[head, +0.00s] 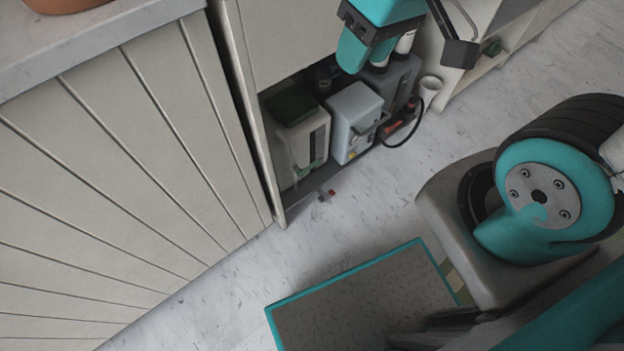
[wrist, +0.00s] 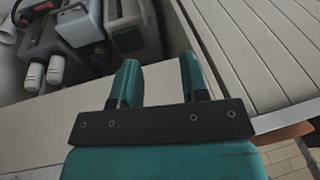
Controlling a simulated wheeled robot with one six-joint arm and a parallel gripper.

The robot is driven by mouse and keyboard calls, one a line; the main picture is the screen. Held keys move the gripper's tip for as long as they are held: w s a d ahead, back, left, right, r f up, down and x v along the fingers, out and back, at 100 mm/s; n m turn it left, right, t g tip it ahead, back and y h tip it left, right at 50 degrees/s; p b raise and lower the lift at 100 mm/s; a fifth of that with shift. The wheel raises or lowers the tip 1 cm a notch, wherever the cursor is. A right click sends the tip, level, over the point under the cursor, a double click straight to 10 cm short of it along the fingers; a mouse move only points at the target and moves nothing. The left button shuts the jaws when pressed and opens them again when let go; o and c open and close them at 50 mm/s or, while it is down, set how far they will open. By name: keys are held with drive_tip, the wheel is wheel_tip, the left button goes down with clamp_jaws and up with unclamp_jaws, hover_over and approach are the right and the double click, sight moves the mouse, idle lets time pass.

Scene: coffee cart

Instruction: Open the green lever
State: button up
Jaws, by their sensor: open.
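A small green part (head: 312,167), which looks like the lever, sits low on the front of a pale container (head: 305,145) with a dark green lid, inside the open cabinet in the head view. Its exact shape and position are too small to tell. I cannot pick it out in the wrist view. My gripper (head: 367,58) is at the top of the head view, up and to the right of that container. In the wrist view my gripper (wrist: 160,70) has its two teal fingers spread apart with nothing between them.
A grey-blue container (head: 353,115), a darker canister (head: 390,85) and a red-handled tool (head: 402,122) with a black cable stand right of the pale container. Cabinet panels (head: 130,150) stand at left. A teal-edged mat (head: 360,300) lies on the floor, which is mostly clear.

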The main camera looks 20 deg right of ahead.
drive_tip(key=w+d+f+m+h+b, duration=0.1)
drive_tip(key=w+d+f+b, duration=0.15)
drive_tip(key=f+b, duration=0.7)
drive_tip(key=w+d+f+h+b, duration=0.1)
drive_tip(key=d+f+b, duration=0.35)
drive_tip(key=f, duration=0.75)
drive_tip(key=n+b, duration=0.8)
drive_tip(key=n, duration=1.1)
approach(312, 165)
drive_tip(key=shift+t, duration=0.3)
drive_tip(key=b+x, duration=0.4)
drive_tip(key=b, duration=0.1)
drive_tip(key=b+x, duration=0.4)
drive_tip(key=b, duration=0.1)
drive_tip(key=shift+s+f, duration=0.15)
drive_tip(key=shift+f, duration=0.25)
clamp_jaws()
